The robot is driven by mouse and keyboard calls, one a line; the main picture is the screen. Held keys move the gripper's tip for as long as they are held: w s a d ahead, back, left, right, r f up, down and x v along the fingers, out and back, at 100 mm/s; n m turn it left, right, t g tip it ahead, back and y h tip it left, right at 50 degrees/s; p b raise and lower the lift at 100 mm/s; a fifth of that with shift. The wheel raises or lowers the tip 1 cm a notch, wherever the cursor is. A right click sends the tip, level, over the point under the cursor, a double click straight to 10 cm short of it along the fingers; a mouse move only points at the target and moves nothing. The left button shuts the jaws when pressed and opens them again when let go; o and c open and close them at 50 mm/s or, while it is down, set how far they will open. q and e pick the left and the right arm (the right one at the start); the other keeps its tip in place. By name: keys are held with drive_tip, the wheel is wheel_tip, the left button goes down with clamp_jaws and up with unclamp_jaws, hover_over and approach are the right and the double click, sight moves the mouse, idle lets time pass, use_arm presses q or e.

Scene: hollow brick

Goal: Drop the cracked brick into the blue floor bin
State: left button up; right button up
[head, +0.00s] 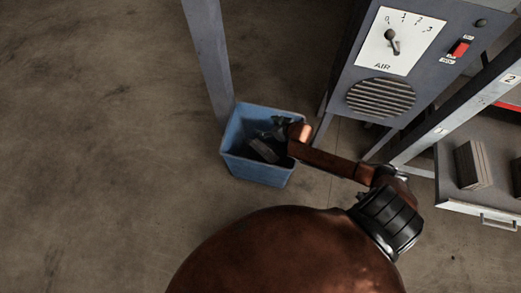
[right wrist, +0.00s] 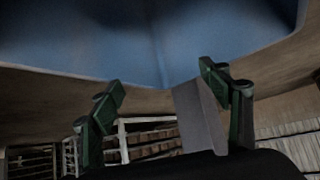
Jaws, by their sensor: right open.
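The blue floor bin (head: 258,172) stands on the floor in the middle of the head view. My right arm reaches to it from the right, and my right gripper (head: 274,127) is at its mouth. In the right wrist view the gripper's two green-padded fingers (right wrist: 163,90) are spread apart with nothing held between them. The bin's blue wall (right wrist: 130,40) fills the top of that view. A dark grey shape shows inside the bin, partly covered by the gripper; I cannot tell whether it is the cracked brick. My left gripper is out of view.
A grey post (head: 209,60) rises right behind the bin. A grey cabinet (head: 355,75) with an air dial stands to its right. A grey ribbed block (head: 472,165) stands on a shelf (head: 455,202) at the far right. The floor at left is clear.

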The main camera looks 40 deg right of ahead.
drive_tip(key=v, duration=0.6)
drive_tip(key=shift+s+r, duration=0.2)
drive_tip(key=shift+r, duration=0.1)
drive_tip(key=shift+s, duration=0.1)
